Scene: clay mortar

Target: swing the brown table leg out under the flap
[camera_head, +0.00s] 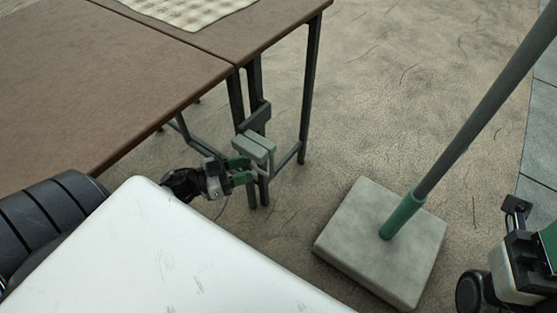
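The brown table (90,75) fills the upper left, and a seam divides its top from the flap (265,30) at the right. Dark legs stand beneath: one at the flap's outer right corner (309,95), and others close together near the seam (236,98). Grey-green blocks (252,147) sit at the seam legs. My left gripper (248,171) reaches in low from the left, its green fingers apart beside these legs, just below the blocks. Whether anything is between the fingers is unclear. My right gripper (517,212) shows only partly at the right edge.
A square pale stone base (350,240) with a green sleeve and slanting grey pole (480,115) stands on the floor right of the table. A light woven cloth (190,10) lies on the tabletop. Brown floor (380,110) between table and pole is clear.

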